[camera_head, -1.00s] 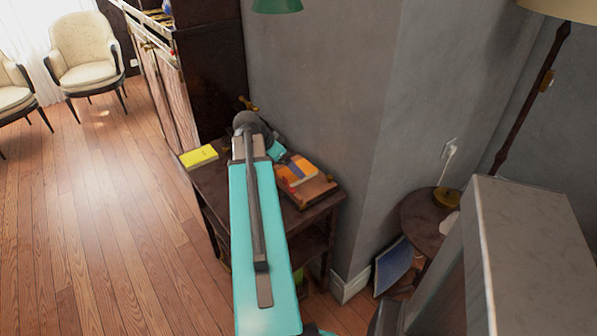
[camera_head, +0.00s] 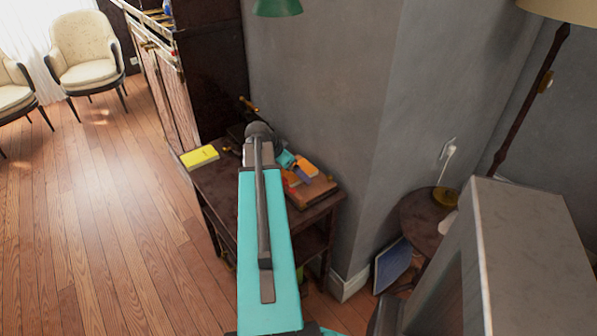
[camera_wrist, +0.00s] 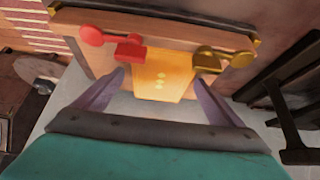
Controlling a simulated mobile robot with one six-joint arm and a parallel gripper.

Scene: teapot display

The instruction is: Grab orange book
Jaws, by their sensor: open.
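The orange book (camera_head: 306,165) lies on top of a brown wooden box or thick book (camera_head: 318,190) on the small dark table. My gripper (camera_wrist: 158,78) is open, one finger on each side of the orange face. Whether the fingers touch it I cannot tell. Red (camera_wrist: 130,48) and gold (camera_wrist: 207,60) pieces show near the fingertips. In the head view my gripper (camera_head: 297,172) is over the book and partly hides it.
A yellow book (camera_head: 199,156) lies at the left of the dark table (camera_head: 215,185). A grey wall (camera_head: 320,100) rises close behind and right of the table. A round side table (camera_head: 425,215) with a lamp stands at right. The wooden floor at left is clear.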

